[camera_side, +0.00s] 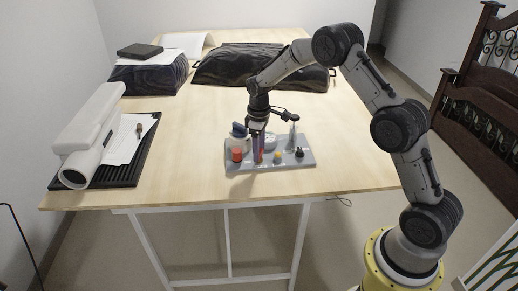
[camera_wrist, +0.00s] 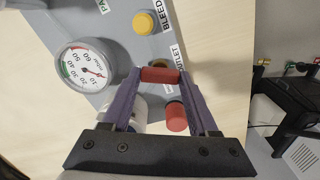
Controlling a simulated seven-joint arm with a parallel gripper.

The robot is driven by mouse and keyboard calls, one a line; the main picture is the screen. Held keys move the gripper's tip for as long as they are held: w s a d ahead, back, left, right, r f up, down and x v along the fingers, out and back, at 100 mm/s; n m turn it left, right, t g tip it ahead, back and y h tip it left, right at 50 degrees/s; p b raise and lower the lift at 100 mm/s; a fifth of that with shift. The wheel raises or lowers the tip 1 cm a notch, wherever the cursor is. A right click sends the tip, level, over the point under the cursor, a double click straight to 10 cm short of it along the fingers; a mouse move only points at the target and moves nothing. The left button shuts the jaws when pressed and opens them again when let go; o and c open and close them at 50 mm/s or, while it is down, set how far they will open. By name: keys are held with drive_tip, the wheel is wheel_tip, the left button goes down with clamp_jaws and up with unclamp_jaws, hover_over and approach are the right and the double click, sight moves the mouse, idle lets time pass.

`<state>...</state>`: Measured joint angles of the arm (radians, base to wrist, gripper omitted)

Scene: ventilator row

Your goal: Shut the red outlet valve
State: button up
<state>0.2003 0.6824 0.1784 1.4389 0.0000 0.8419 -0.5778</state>
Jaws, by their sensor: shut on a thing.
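The red outlet valve handle (camera_wrist: 160,75) is a short red bar in the wrist view, beside a label that reads OUTLET in part. My gripper (camera_wrist: 161,78) has its purple fingers shut on it, one at each end. In the side view my gripper (camera_side: 258,158) points down at the grey panel (camera_side: 305,164), and its fingers largely hide the handle. A separate red knob (camera_side: 237,154) stands left of my gripper; a red cylinder (camera_wrist: 176,117) also shows between the fingers, closer to the wrist camera.
A yellow knob (camera_side: 277,157) labelled BLEED and a black knob (camera_side: 300,152) stand right of my gripper. A round dial gauge (camera_wrist: 84,67) is close to the fingers. A black tray (camera_side: 128,175) with a white device lies left. The table's front is clear.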

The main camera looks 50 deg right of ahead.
drive_tip(key=m, duration=0.6)
drive_tip(key=shift+m, duration=0.3)
drive_tip(key=m, duration=0.6)
drive_tip(key=shift+r, duration=0.1)
drive_tip(key=shift+m, duration=0.3)
drive_tip(key=o, duration=1.4)
wheel_tip(320, 180, up, 14)
drive_tip(key=shift+f, duration=0.1)
drive_tip(key=shift+a, duration=0.1)
